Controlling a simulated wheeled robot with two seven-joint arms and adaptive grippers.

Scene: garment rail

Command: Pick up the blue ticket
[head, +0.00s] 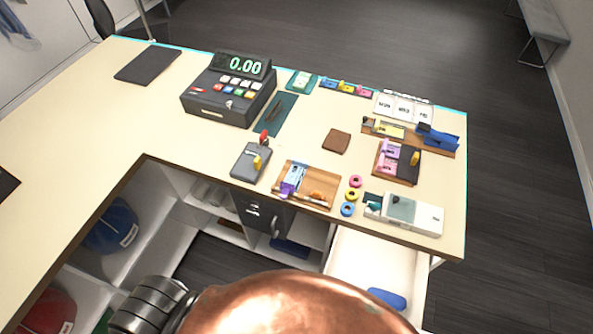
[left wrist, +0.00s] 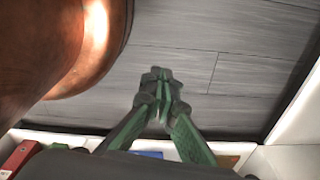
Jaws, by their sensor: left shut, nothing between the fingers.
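My left gripper (left wrist: 160,90) shows in the left wrist view with its green fingers closed together and nothing between them. It is over the dark floor and touches no ticket. Neither gripper shows in the head view. A light blue slip (head: 297,174) lies on a wooden board (head: 320,183) at the front of the counter, with a purple clip at its lower end. Small blue, yellow and pink pieces stand in a row (head: 346,87) at the back. I cannot tell for certain which blue piece is the ticket.
The pale counter (head: 110,100) carries a cash register (head: 230,90), a dark card reader (head: 250,162), tape rolls (head: 352,194) and a brown wallet (head: 336,141). An open drawer (head: 345,262) holds a blue item (head: 387,299). The counter's left part is mostly clear.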

